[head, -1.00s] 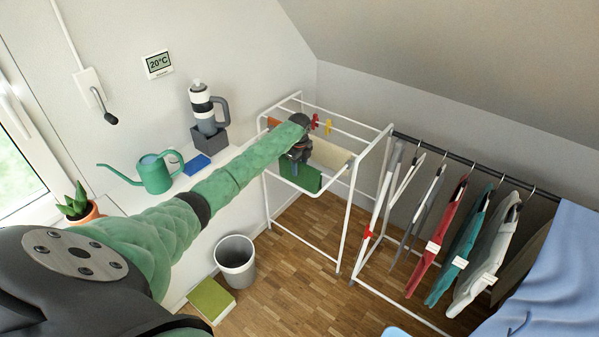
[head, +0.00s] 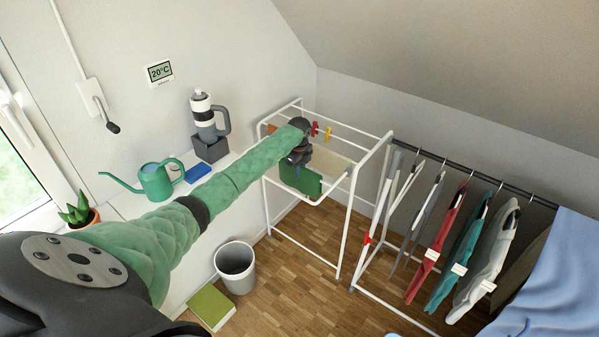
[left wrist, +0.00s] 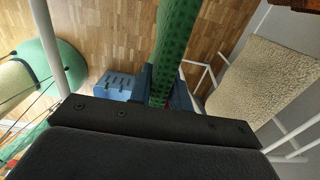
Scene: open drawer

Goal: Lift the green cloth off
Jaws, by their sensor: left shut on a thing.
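The green cloth (head: 303,181) hangs below my left gripper (head: 297,158) at the white drying rack (head: 349,200). In the left wrist view my left gripper (left wrist: 164,88) is shut on the cloth, and a strip of dotted green cloth (left wrist: 176,40) runs up between its fingers. I cannot tell whether the cloth still touches a bar of the rack. The gripper and wrist hide part of the cloth's upper edge in the head view. My right gripper is in neither view.
A beige cloth (left wrist: 262,82) hangs on the rack beside my gripper. Red and yellow pegs (head: 314,129) sit on a rack bar. A clothes rail (head: 470,165) with hanging garments stands to the right. A grey bin (head: 236,268) stands on the floor, with clear floor between it and the rack.

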